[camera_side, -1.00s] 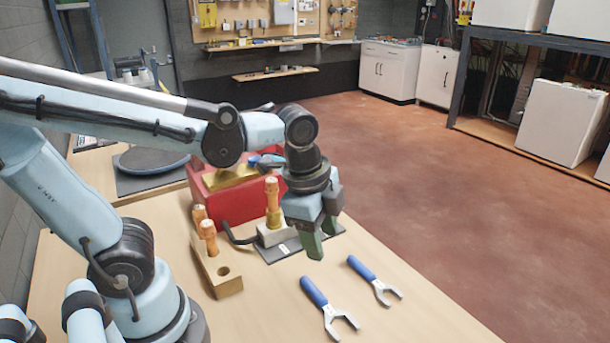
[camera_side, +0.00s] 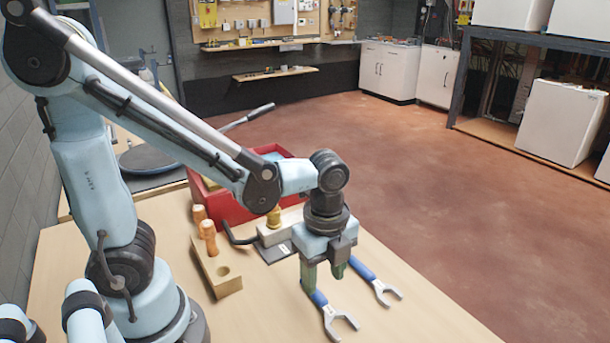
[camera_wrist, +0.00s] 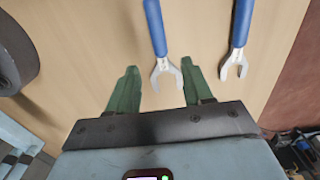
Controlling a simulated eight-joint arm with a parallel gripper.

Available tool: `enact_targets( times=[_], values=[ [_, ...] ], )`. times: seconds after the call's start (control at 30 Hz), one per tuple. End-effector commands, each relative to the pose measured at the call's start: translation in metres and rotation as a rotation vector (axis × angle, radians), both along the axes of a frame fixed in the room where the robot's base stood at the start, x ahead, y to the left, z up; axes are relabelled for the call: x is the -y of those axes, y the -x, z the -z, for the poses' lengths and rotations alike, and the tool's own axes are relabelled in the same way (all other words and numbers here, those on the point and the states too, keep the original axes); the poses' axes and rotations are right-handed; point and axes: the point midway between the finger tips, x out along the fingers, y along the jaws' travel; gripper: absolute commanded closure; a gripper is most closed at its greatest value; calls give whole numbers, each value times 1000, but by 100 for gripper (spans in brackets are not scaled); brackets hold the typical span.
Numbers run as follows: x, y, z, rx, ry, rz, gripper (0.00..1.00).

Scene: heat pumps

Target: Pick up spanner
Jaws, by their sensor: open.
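Two spanners with blue handles and grey open jaws lie on the wooden table. The left spanner (camera_side: 329,309) has its handle partly hidden behind my gripper (camera_side: 324,281) in the side view. The right spanner (camera_side: 378,284) lies beside it, nearer the table's right edge. In the wrist view my gripper (camera_wrist: 156,92) is open and empty, with green fingers spread apart. The left spanner's jaw (camera_wrist: 165,73) shows between the fingertips there, and the right spanner (camera_wrist: 237,50) lies outside the right finger. The side view shows my gripper low, above the table; I cannot tell the exact height.
A wooden block (camera_side: 217,270) with orange-handled tools stands left of my gripper. A grey device with a brass fitting (camera_side: 275,226) and a red box (camera_side: 215,206) stand behind. The table (camera_side: 262,312) is clear in front, and its right edge drops to the floor.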

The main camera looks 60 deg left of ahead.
Motion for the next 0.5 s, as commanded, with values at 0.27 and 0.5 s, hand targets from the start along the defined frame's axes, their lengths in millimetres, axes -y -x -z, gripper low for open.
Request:
enact_targets(
  times=[0.27, 0.5],
  values=[
    [0, 0, 11, 0, 0, -1, 50],
    [-1, -1, 35, 0, 0, -1, 50]
  ],
)
